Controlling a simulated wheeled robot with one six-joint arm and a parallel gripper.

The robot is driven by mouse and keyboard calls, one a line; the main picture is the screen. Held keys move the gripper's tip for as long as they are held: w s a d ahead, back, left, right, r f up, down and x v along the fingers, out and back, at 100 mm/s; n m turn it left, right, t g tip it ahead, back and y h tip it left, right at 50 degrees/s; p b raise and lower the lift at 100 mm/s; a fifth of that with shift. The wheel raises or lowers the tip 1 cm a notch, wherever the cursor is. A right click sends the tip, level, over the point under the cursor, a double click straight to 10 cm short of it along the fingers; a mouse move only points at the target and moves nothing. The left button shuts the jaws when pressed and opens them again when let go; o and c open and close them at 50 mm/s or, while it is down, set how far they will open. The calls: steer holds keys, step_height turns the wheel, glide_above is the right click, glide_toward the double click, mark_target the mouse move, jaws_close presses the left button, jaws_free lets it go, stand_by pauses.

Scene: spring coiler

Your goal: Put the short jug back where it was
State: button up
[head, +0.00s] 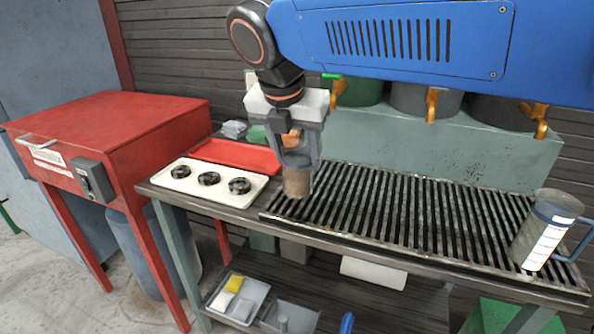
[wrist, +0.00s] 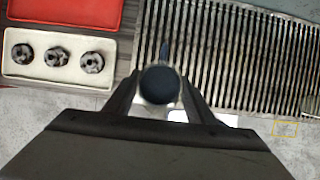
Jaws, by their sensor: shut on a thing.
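The short jug (head: 297,181) is a small brownish cup-like vessel with a grey-blue rim, held upright between the fingers of my gripper (head: 298,150) at the left end of the slatted grate (head: 400,215). In the wrist view I look down into its dark round mouth (wrist: 159,84), with my gripper (wrist: 160,105) shut on it from both sides and its handle pointing away. I cannot tell whether its base touches the grate. A taller jug (head: 546,230) with a blue handle and white scale stands at the grate's right end.
A cream tray (head: 190,186) with three dark round parts lies left of the grate, with a red tray (head: 235,155) behind it. Drums with orange taps (head: 432,104) stand along the back. The middle of the grate is clear. A red cabinet (head: 110,140) stands at left.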

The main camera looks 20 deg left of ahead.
mark_target(298, 170)
steer(key=shift+f, duration=1.85)
steer(key=shift+f, duration=0.15)
steer(key=o, duration=1.6)
steer(key=v, duration=1.2)
